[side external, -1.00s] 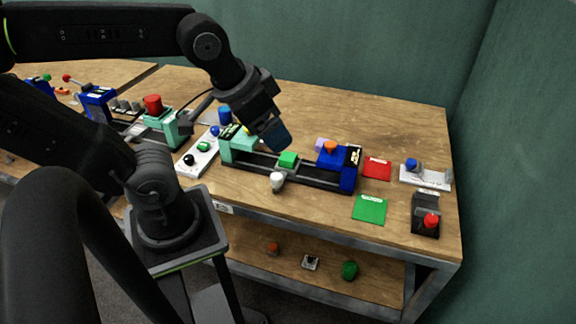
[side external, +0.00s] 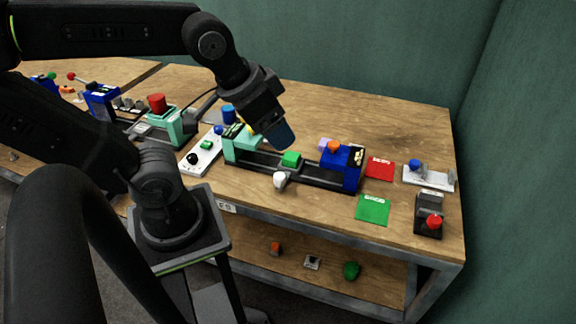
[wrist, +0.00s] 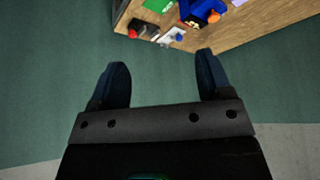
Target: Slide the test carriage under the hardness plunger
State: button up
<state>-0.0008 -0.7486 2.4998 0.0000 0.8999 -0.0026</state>
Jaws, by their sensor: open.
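A long dark rail (side external: 319,179) lies on the wooden bench, with a teal block (side external: 241,150) at its left end and a blue housing (side external: 342,166) at its right end. A green block (side external: 291,159), which looks like the test carriage, sits on the rail between them. A white knob (side external: 280,180) shows at the rail's front. An orange part (side external: 333,146) sits at the blue housing; I cannot tell whether it is the plunger. My gripper (side external: 278,137) hangs above and slightly left of the green block, apart from it. In the wrist view my gripper (wrist: 163,78) is open and empty.
A red card (side external: 379,170) and green card (side external: 372,210) lie right of the rail. A black box with a red button (side external: 432,221) stands near the bench's right edge. A white control box (side external: 201,154) and a teal press with a red top (side external: 157,104) stand left.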

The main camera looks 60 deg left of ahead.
jog(key=shift+w+a+f+n, duration=0.15)
jog(key=shift+w+a+n, duration=0.05)
jog(key=shift+w+n, duration=0.1)
jog(key=shift+c, duration=0.8)
jog(key=w+a+f+n+g, duration=0.1)
jog(key=a+f+n, duration=0.1)
jog(key=n, duration=0.1)
jog(key=w+a+f+n+g, duration=0.1)
jog(key=w+a+f+n, duration=0.1)
jog(key=n, duration=0.1)
jog(key=w+a+f+n+g, duration=0.1)
jog(key=w+a+f+n, duration=0.1)
jog(key=a, duration=0.1)
jog(key=shift+w+n+y, duration=0.25)
jog(key=shift+n+y, duration=0.15)
jog(key=shift+c, duration=0.2)
jog(key=n+g, duration=0.3)
jog(key=n, duration=0.5)
send_over(280, 175)
notch_tip(280, 175, down, 8)
jog(key=shift+n+h, duration=0.3)
jog(key=shift+h, duration=0.1)
notch_tip(280, 175, down, 14)
jog(key=shift+s+r, duration=0.1)
grip_shut()
